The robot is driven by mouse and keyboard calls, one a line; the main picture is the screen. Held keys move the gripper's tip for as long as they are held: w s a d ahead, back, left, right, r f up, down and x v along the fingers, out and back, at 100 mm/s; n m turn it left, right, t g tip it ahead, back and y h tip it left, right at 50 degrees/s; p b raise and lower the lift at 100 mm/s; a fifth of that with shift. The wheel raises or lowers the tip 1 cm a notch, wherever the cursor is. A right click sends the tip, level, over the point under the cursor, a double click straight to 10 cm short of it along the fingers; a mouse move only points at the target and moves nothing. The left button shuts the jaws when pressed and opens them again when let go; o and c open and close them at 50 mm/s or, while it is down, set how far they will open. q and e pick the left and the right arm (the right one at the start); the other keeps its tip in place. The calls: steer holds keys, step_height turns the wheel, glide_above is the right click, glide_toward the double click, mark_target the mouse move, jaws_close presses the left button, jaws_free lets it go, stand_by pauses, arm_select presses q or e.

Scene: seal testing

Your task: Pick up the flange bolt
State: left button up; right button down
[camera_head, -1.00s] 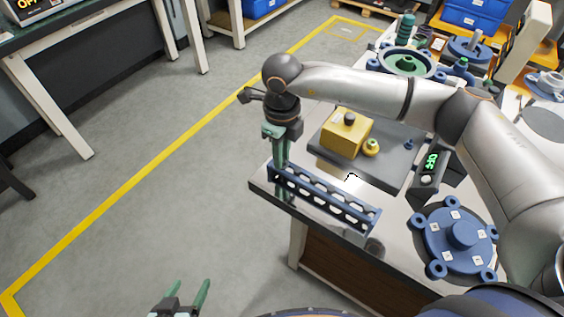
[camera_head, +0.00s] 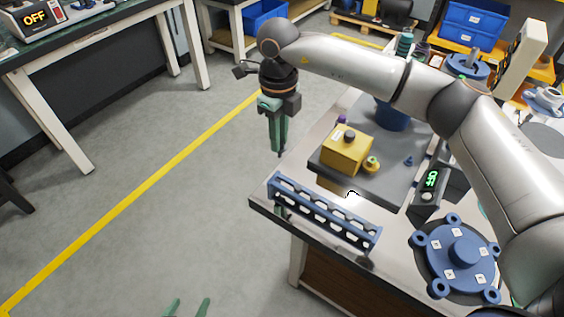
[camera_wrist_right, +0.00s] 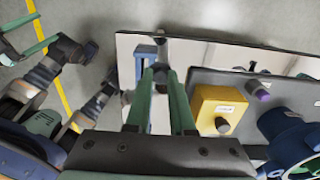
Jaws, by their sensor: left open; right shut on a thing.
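My right gripper (camera_head: 277,150) hangs fingers down at the table's left edge, above and behind the blue slotted rack (camera_head: 325,212). In the right wrist view the right gripper (camera_wrist_right: 160,82) is shut on a small grey piece, apparently the flange bolt (camera_wrist_right: 160,73), mostly hidden by the fingers.
A grey plate (camera_head: 385,185) on the table carries a yellow box (camera_head: 346,150), a yellow knob (camera_head: 371,165) and a small blue peg (camera_head: 408,161). A blue round flange (camera_head: 462,252) and a small display box (camera_head: 428,188) stand right.

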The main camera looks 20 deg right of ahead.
steer(key=w+d+r, duration=0.1)
steer(key=w+r, duration=0.4)
steer(key=w, duration=0.5)
steer(key=shift+d+r+p, duration=0.15)
steer(key=shift+p, duration=0.2)
